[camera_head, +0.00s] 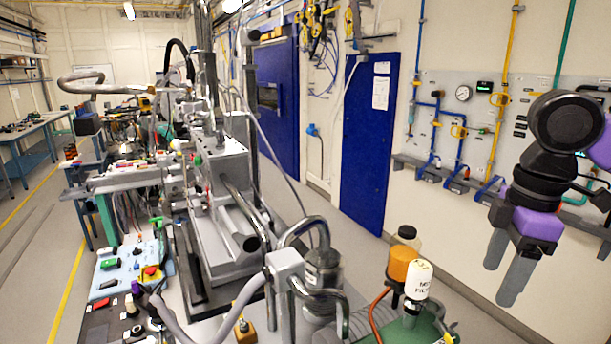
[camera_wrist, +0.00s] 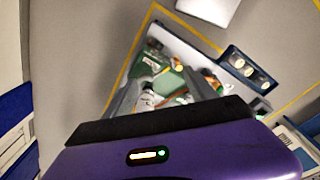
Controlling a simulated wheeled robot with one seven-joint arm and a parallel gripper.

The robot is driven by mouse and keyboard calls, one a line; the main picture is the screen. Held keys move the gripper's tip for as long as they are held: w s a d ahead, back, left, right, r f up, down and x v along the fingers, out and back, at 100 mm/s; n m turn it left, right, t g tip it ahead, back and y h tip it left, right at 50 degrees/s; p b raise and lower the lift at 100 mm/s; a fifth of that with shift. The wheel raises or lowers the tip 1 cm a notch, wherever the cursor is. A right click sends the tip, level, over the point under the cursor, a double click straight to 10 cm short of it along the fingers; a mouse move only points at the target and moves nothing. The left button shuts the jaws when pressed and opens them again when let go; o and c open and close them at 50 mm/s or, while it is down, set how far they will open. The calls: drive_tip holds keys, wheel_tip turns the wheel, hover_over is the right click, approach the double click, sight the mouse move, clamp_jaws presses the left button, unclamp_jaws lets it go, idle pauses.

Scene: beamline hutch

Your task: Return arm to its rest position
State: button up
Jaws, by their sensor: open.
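My gripper (camera_head: 499,283) hangs at the right side of the head view, its two grey fingers pointing down below a purple body. It is held up in the air in front of the wall panel, apart from the bench, with nothing visible between the fingers. The black arm links above it are folded close at the right edge of the picture. In the wrist view, the purple gripper body fills the lower part, and the fingers (camera_wrist: 165,84) show beyond it as grey shapes over blurred equipment far below.
A bench crowded with beamline equipment (camera_head: 220,190) fills the middle. A white-labelled filter bottle (camera_head: 418,280) and an orange bottle (camera_head: 403,264) stand left of my gripper. A gauge panel (camera_head: 465,125) and blue door (camera_head: 369,145) are behind. Floor (camera_head: 35,265) is open at left.

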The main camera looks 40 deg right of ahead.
drive_tip(key=w+r+t, duration=0.4)
drive_tip(key=w, duration=0.4)
drive_tip(key=w+r+t, duration=0.3)
drive_tip(key=w+t, duration=0.2)
drive_tip(key=w, duration=0.2)
drive_tip(key=w+a+r+m+t, duration=0.1)
drive_tip(key=w+a+r+t, duration=0.3)
drive_tip(key=r, duration=0.3)
drive_tip(key=w+a+r+m+t, duration=0.1)
drive_tip(key=w+r+m+t, duration=0.1)
drive_tip(key=w+r+t, duration=0.35)
drive_tip(key=s+a+f+m+h+b, duration=0.1)
drive_tip(key=s+a+f+m+h, duration=0.3)
drive_tip(key=f, duration=0.4)
drive_tip(key=s+a+f+m+h, duration=0.3)
drive_tip(key=s+f+m+h, duration=0.15)
drive_tip(key=f, duration=0.35)
drive_tip(key=s+a+f+m+h+b, duration=0.1)
drive_tip(key=s+a+f+m+h, duration=0.3)
drive_tip(key=f, duration=0.4)
drive_tip(key=s+a+f+n+g+y, duration=0.4)
drive_tip(key=s+a+f+n+y, duration=0.5)
drive_tip(key=s+f, duration=1)
drive_tip(key=a+y, duration=0.3)
drive_tip(key=a, duration=0.3)
drive_tip(key=shift+s+a+b, duration=0.2)
drive_tip(key=shift+a+b, duration=0.1)
drive_tip(key=shift+a, duration=0.1)
